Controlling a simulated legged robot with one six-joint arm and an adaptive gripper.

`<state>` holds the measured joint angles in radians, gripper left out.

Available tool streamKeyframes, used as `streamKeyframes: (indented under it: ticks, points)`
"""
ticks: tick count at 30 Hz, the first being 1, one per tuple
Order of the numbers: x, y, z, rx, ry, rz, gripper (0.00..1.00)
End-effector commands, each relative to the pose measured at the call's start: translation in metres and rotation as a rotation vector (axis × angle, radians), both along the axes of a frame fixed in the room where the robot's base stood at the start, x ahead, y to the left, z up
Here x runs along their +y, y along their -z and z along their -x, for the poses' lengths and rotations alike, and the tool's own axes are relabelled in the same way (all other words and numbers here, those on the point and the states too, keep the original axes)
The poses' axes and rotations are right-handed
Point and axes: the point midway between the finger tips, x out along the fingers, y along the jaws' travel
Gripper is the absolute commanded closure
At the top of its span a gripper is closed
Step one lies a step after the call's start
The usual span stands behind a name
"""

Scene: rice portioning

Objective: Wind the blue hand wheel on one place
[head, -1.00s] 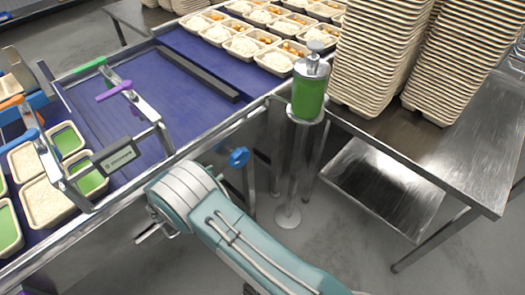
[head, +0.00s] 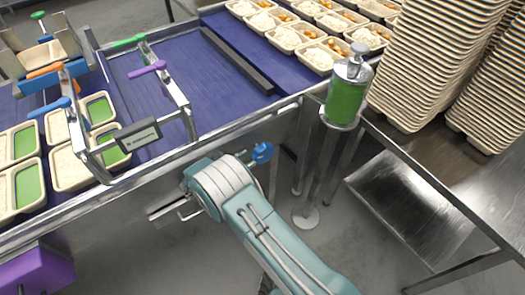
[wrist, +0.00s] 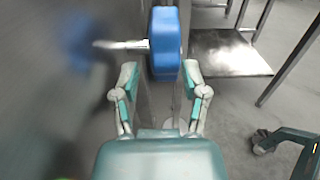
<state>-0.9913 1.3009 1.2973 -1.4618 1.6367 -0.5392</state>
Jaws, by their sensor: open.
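The blue hand wheel (head: 262,152) sits on the near side of the conveyor frame, just beyond the end of my arm in the head view. In the wrist view the wheel (wrist: 166,44) is seen edge-on, with its pale shaft reaching left toward the blurred machine side. My gripper (wrist: 160,70) is open, its two fingers apart on either side of the wheel's near edge as pictured. I cannot tell whether a finger touches it.
A steel post carries a green-filled dispenser (head: 347,98) right of the wheel. A steel table (head: 440,180) with stacked trays (head: 430,60) stands further right. The blue conveyor (head: 160,105) with filled trays lies behind. A purple box (head: 36,268) is at lower left.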

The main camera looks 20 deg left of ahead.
Motion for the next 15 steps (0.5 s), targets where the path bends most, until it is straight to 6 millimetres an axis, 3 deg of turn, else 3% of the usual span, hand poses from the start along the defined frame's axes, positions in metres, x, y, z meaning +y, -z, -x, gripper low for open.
streamKeyframes:
  ticks: [6, 15]
  points:
    - [-0.029, -0.001, -0.030, 0.001, 0.002, -0.003, 0.43]
    - [-0.040, 0.000, -0.046, 0.000, 0.000, 0.000, 0.43]
